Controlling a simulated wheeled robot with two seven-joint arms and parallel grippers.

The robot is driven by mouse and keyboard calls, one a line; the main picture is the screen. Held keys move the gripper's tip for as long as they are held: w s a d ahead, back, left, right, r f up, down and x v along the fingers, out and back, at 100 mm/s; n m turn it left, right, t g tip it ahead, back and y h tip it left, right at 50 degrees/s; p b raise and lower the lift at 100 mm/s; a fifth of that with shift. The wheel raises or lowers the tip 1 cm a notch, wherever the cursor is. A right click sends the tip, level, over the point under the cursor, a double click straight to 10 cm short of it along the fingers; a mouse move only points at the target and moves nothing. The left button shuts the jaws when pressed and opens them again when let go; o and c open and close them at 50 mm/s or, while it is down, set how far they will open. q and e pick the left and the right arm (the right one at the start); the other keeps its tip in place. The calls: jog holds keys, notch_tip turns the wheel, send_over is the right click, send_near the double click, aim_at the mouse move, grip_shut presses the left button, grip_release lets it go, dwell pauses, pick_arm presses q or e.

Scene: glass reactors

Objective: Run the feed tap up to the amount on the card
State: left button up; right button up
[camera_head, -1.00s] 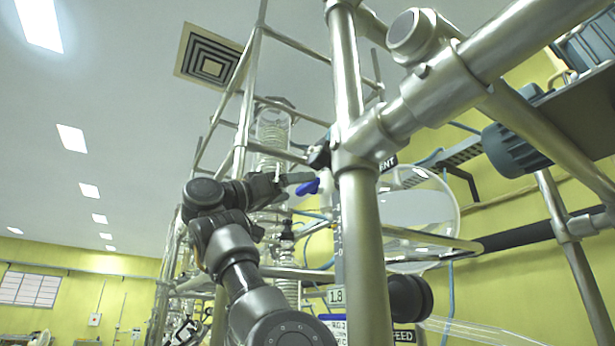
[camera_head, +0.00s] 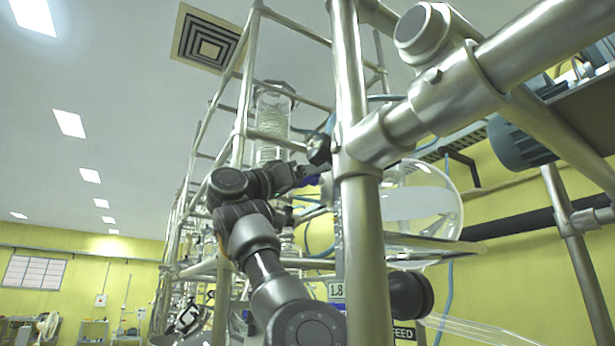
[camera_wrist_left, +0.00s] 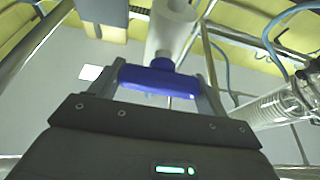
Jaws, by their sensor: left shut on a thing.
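A blue tap handle (camera_wrist_left: 158,80) lies between the two fingers of my left gripper (camera_wrist_left: 160,84) in the left wrist view. The gripper is shut on it. The handle sits below a pale tap body (camera_wrist_left: 172,28). A small card reading 1.8 (camera_head: 336,290) hangs left of the post, low down. A FEED label (camera_head: 404,333) is at the bottom. My right gripper is not in view.
A thick steel post (camera_head: 362,235) and a crossing tube (camera_head: 445,95) stand close in front. A large round glass vessel (camera_head: 425,205) is behind, to the right. A coiled glass column (camera_head: 271,125) rises behind my left arm. A dark round knob (camera_head: 408,296) juts out beside the post.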

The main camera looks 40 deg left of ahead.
pick_arm(q)
jog(key=shift+a+f+n+y+b, duration=0.1)
jog(key=shift+f+n+y+b, duration=0.2)
jog(key=shift+n+y+b, duration=0.55)
jog(key=n, duration=0.2)
jog(key=n+y+b, duration=0.1)
jog(key=shift+r+n+y, duration=0.15)
jog(key=shift+n+y, duration=0.1)
jog(key=shift+n, duration=0.1)
jog(key=shift+r+n+y, duration=0.15)
jog(key=shift+n+y, duration=0.25)
jog(key=shift+n, duration=0.5)
jog(key=o, duration=1)
jog(key=shift+c, duration=0.2)
